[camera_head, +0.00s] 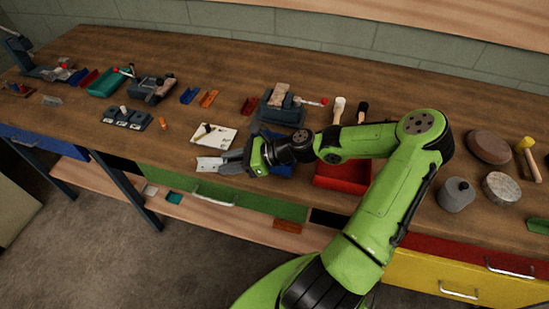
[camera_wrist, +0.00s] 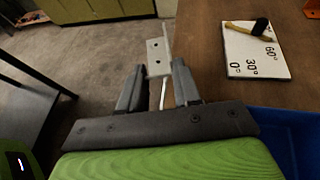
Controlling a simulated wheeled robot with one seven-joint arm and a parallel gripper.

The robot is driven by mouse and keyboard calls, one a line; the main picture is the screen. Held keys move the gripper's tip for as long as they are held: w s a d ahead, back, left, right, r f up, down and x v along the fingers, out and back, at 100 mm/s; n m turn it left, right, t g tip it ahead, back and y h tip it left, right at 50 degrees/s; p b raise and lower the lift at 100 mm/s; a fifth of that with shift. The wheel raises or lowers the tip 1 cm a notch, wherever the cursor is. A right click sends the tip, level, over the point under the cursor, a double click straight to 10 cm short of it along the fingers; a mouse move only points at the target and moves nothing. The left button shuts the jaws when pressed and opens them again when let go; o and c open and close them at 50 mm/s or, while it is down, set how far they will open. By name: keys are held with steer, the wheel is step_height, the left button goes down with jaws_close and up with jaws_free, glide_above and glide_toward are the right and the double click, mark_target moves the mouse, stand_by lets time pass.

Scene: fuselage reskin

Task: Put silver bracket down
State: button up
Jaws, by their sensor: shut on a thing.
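The silver bracket (camera_wrist: 158,58) is a small pale metal angle piece with holes, held at the tips of my gripper (camera_wrist: 157,88) in the wrist view. My gripper is shut on it, and the bracket sticks out past the fingertips. In the head view the silver bracket (camera_head: 208,165) shows at the left end of my gripper (camera_head: 232,162), near the workbench's front edge. In the wrist view the floor and the bench edge show behind it. I cannot tell whether it touches the bench top.
A blue bin (camera_head: 280,168) and red bin (camera_head: 343,177) stand to the right. Bare wooden bench (camera_head: 160,155) lies to the left.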

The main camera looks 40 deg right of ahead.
steer(key=s+d+r+m+t+h+b, duration=0.15)
steer(key=s+d+r, duration=0.3)
steer(key=d, duration=0.45)
steer(key=s+d+r+m+t+h+b, duration=0.1)
steer(key=s+d+r+b, duration=0.2)
steer(key=d+r, duration=0.5)
steer(key=f+b, duration=0.1)
steer(key=f, duration=0.3)
steer(key=d+f+b, duration=0.1)
steer(key=f+b, duration=0.1)
steer(key=f, duration=0.2)
steer(key=f+b, duration=0.2)
steer(key=f, duration=0.1)
steer(key=shift+d+f, duration=0.2)
steer(key=shift+f, duration=0.2)
steer(key=shift+r, duration=0.15)
